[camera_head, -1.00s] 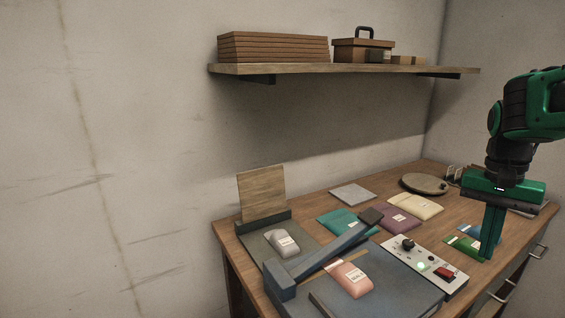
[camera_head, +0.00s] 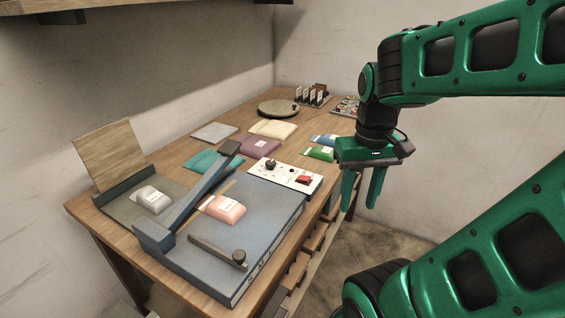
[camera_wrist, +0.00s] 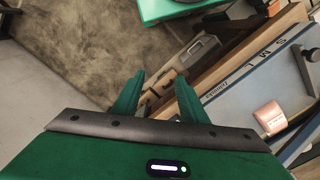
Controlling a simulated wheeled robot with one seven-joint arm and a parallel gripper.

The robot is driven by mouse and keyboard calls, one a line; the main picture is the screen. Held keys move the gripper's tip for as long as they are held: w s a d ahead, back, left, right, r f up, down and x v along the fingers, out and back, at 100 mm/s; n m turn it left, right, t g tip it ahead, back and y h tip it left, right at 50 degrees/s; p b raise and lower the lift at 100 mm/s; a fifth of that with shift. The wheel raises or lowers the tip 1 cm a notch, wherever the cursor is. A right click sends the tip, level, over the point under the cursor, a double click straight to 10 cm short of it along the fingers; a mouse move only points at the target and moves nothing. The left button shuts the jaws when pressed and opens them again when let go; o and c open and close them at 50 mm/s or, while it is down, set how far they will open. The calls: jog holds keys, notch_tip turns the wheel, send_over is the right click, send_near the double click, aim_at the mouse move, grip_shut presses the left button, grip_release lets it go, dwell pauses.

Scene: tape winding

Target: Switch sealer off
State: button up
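The sealer (camera_head: 262,222) is a blue-grey machine with its long sealing arm (camera_head: 190,200) raised at an angle. Its pale control panel (camera_head: 285,175) at the back right carries a black knob (camera_head: 270,165) and a red switch (camera_head: 304,180). I see no green glow on the panel. A pink pouch (camera_head: 224,208) lies on the sealer; it also shows in the wrist view (camera_wrist: 270,116). My gripper (camera_head: 359,206) is open and empty, pointing down, right of the panel and apart from it. In the wrist view its fingers (camera_wrist: 158,95) are spread, with the sealer (camera_wrist: 250,100) to the right.
Teal (camera_head: 205,161), purple (camera_head: 258,146), cream (camera_head: 273,129) and green (camera_head: 319,153) pouches lie behind the sealer. A round turntable (camera_head: 278,108) stands farther back. A grey-white pouch (camera_head: 152,199) lies at left. Open floor (camera_head: 385,245) lies right of the bench.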

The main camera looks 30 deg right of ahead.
jog(key=w+d+r+n, duration=0.1)
jog(key=w+r+n, duration=0.3)
jog(key=w, duration=0.8)
jog(key=n, duration=0.6)
send_near(300, 177)
notch_tip(300, 177, down, 7)
jog(key=shift+w+f, duration=0.1)
jog(key=shift+w, duration=0.05)
